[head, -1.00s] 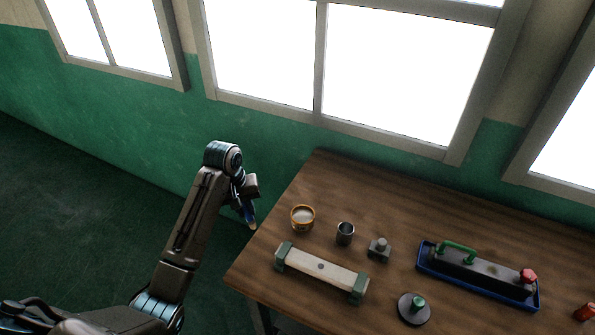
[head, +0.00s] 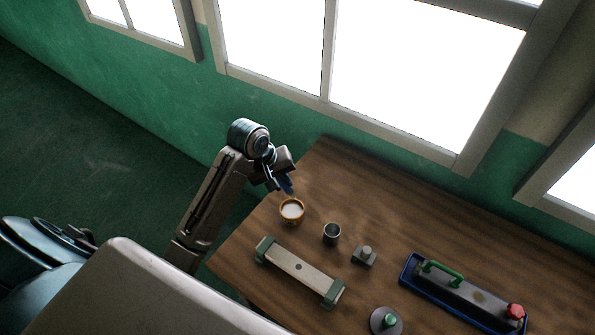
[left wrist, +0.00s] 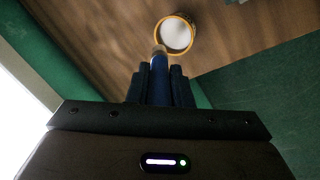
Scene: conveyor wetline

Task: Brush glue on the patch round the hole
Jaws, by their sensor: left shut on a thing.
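My left gripper (head: 283,183) is shut on a slim brush with a blue handle, which also shows in the left wrist view (left wrist: 159,64). Its tip points toward a round orange-rimmed pot of whitish glue (head: 291,211). The brush tip is just beside the pot (left wrist: 175,36) in the wrist view; I cannot tell its height above it. A pale strip (head: 315,280) with a small dark hole (head: 298,267) lies between two green end blocks on the table, nearer than the pot. No glue is visible round the hole. My right gripper is not in view.
On the wooden table (head: 400,220) stand a dark metal cup (head: 331,234), a small grey block with a knob (head: 364,256), a round disc with a green knob (head: 386,321), and a blue tray (head: 404,267) holding a dark body with green handle and red knob. Windows line the wall behind.

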